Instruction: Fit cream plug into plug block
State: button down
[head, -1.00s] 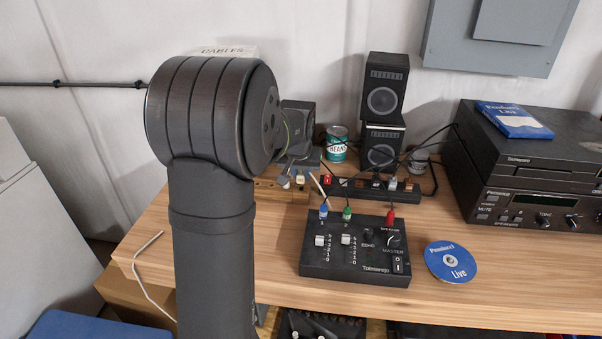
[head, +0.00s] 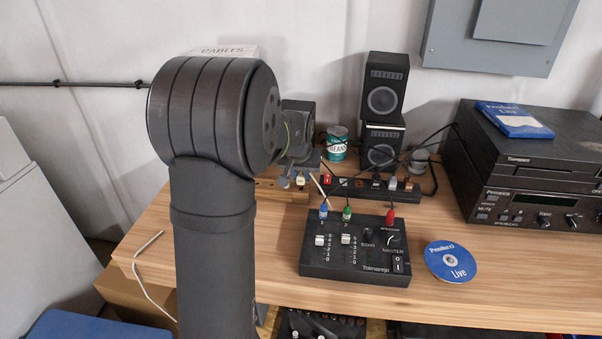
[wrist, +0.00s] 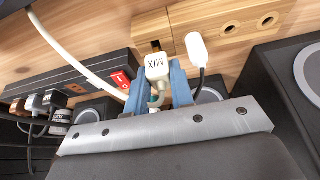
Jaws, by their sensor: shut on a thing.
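In the head view my arm hides much of the block (head: 268,187).
A white plug (wrist: 195,50) on a black cable is right of the cream plug. A power strip (wrist: 90,85) with a red switch lies left, crossed by a white cable (wrist: 75,45). Speakers (head: 383,85) stand behind; a mixer (head: 355,255) and disc (head: 450,261) are in front.

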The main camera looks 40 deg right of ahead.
jog(key=shift+f, duration=1.1)
jog(key=c, duration=1.2)
grip_release()
jog(key=shift+o, duration=0.2)
jog(key=shift+r, duration=0.1)
jog(key=v, duration=1.7)
jog(key=x, duration=1.7)
jog(key=shift+r, duration=0.15)
